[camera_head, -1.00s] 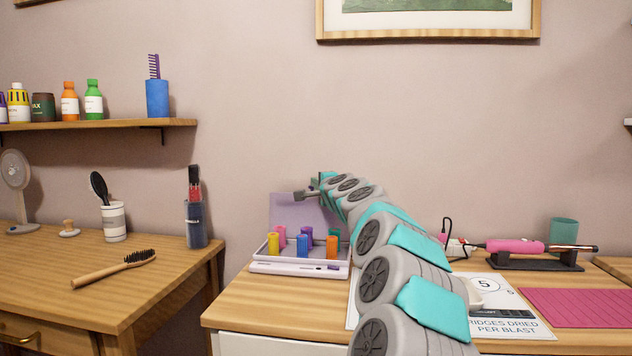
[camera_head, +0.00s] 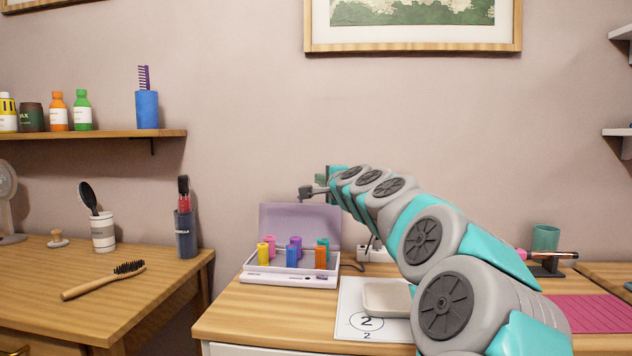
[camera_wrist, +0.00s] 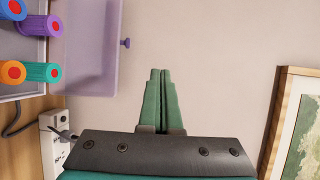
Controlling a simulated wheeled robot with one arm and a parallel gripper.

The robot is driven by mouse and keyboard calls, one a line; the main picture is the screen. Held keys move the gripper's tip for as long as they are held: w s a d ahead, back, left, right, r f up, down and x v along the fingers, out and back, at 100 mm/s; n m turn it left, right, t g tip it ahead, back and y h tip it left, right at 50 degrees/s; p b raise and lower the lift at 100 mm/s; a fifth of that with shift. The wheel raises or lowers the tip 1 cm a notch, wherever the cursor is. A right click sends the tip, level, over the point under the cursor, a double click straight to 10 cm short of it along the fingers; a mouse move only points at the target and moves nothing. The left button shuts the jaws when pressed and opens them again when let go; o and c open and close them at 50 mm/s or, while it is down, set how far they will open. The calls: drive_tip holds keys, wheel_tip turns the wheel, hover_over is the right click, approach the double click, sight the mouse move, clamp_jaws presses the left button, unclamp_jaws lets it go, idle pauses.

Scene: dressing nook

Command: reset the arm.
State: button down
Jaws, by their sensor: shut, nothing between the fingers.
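My gripper (camera_wrist: 162,102) is shut and empty in the wrist view, its two green fingers pressed together in front of the bare wall. In the head view my gripper (camera_head: 302,193) is at the end of my outstretched arm, above the lilac roller case. The open roller case (camera_head: 290,281) stands on the right-hand counter with its lid up. Several coloured rollers (camera_head: 292,254) stand upright in it. In the wrist view the lid (camera_wrist: 92,40) and some rollers (camera_wrist: 42,72) show at upper left, apart from the fingers.
A white printed card (camera_head: 352,320) and a beige dish (camera_head: 388,298) lie beside my arm. A pink mat (camera_head: 595,313) and teal cup (camera_head: 545,238) are at right. A hairbrush (camera_head: 105,280) lies on the left table. A picture frame (camera_head: 413,47) hangs above.

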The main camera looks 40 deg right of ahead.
drive_tip(key=shift+s+a+r, duration=0.15)
drive_tip(key=shift+s, duration=0.15)
drive_tip(key=w+a+f+n+g+y, duration=0.1)
drive_tip(key=w+a+f+n+y, duration=0.2)
drive_tip(key=a, duration=0.6)
drive_tip(key=w+a+f+n+y, duration=0.1)
drive_tip(key=a+f+n+y, duration=0.3)
drive_tip(key=a, duration=0.5)
drive_tip(key=s+a+f+n+g+y, duration=0.1)
drive_tip(key=s+a+f+n+g, duration=0.2)
drive_tip(key=a+f, duration=0.5)
drive_tip(key=s+a+f+n+g+y, duration=0.25)
drive_tip(key=a+f, duration=0.25)
drive_tip(key=a, duration=0.5)
drive_tip(key=s+a+f+n+g, duration=0.3)
drive_tip(key=s+a+f, duration=0.1)
drive_tip(key=s+f, duration=0.35)
drive_tip(key=s+a+f+n+g, duration=0.35)
drive_tip(key=s+f, duration=0.25)
drive_tip(key=s, duration=0.3)
drive_tip(key=s+f+n+g+h, duration=0.1)
drive_tip(key=s+f, duration=0.3)
drive_tip(key=s, duration=0.5)
drive_tip(key=s+d+f+n+g+h, duration=0.1)
drive_tip(key=s+f+g, duration=0.3)
drive_tip(key=s, duration=0.5)
drive_tip(key=shift+s+d+f+n+h, duration=0.2)
drive_tip(key=shift+s+n+h, duration=0.2)
drive_tip(key=shift+n+h, duration=0.45)
